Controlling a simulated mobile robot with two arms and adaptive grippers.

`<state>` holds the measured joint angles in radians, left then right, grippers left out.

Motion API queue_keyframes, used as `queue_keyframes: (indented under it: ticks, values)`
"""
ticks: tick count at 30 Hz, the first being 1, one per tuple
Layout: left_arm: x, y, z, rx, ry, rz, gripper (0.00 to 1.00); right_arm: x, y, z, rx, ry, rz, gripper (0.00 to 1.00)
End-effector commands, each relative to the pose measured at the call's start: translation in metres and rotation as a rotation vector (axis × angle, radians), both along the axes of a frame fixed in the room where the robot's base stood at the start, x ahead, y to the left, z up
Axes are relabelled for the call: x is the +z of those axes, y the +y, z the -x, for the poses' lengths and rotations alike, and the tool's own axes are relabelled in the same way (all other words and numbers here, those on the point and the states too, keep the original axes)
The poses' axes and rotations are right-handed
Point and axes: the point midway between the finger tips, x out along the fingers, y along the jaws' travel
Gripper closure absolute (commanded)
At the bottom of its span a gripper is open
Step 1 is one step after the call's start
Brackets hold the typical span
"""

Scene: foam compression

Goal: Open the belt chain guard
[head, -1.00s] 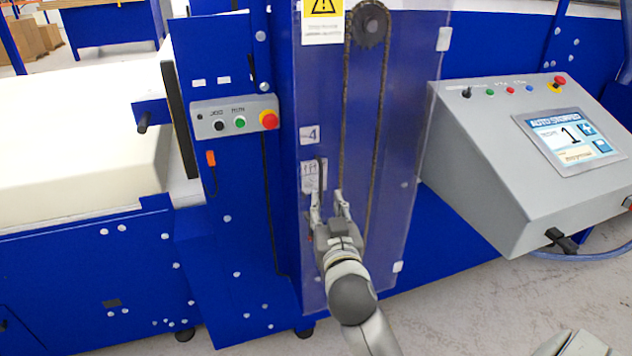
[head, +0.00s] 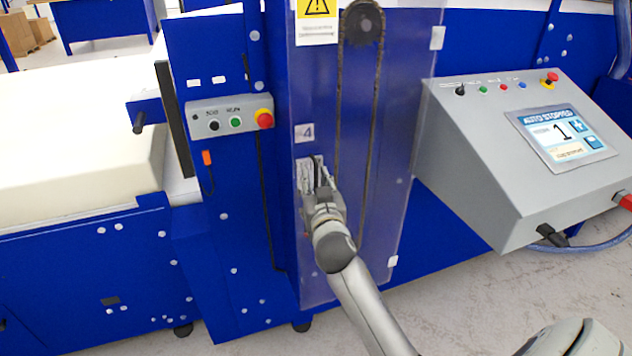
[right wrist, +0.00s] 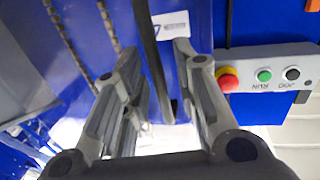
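The belt chain guard (head: 400,130) is a clear panel over a blue recess with a chain loop; it looks closed in the head view. Its black bar handle (right wrist: 151,45) shows in the right wrist view, at the panel's left side below the "4" label. My right gripper (head: 318,180) is at the handle in the head view. In the right wrist view my right gripper (right wrist: 156,52) has its fingers spread, one on each side of the handle, with gaps showing. The handle is mostly hidden by the fingers in the head view. My left gripper is not in view.
A button box (head: 232,117) with a red stop knob is left of the guard. A grey console (head: 480,170) with a screen stands close on the right. A white foam block (head: 70,150) lies at left. The floor (head: 450,300) in front is clear.

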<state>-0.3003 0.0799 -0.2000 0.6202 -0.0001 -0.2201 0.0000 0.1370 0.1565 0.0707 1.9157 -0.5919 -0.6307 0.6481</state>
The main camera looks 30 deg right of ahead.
Motion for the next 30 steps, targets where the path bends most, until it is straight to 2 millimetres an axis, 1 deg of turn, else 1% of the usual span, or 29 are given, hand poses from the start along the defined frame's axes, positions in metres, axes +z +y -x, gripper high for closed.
queue_keyframes:
  ticks: [1,5,6,15,20,23,26,30]
  values:
    - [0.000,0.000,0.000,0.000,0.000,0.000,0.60,0.000,0.000,0.000,0.000,0.000,0.000,0.83]
    - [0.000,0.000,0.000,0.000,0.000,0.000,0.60,0.000,0.000,0.000,0.000,0.000,0.000,0.99]
    - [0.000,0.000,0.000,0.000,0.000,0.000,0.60,0.000,0.000,0.000,0.000,0.000,0.000,1.00]
    - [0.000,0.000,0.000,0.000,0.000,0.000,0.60,0.000,0.000,0.000,0.001,0.001,0.000,1.00]
    - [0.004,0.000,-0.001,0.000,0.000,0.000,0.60,0.001,0.001,0.005,0.015,0.001,0.000,1.00]
    - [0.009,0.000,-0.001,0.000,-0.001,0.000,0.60,0.001,0.001,0.013,0.040,0.004,0.001,1.00]
    - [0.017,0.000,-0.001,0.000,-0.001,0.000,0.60,0.002,0.002,0.025,0.081,0.005,0.001,1.00]
    - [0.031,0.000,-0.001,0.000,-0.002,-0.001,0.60,0.002,0.003,0.048,0.167,0.009,0.005,1.00]
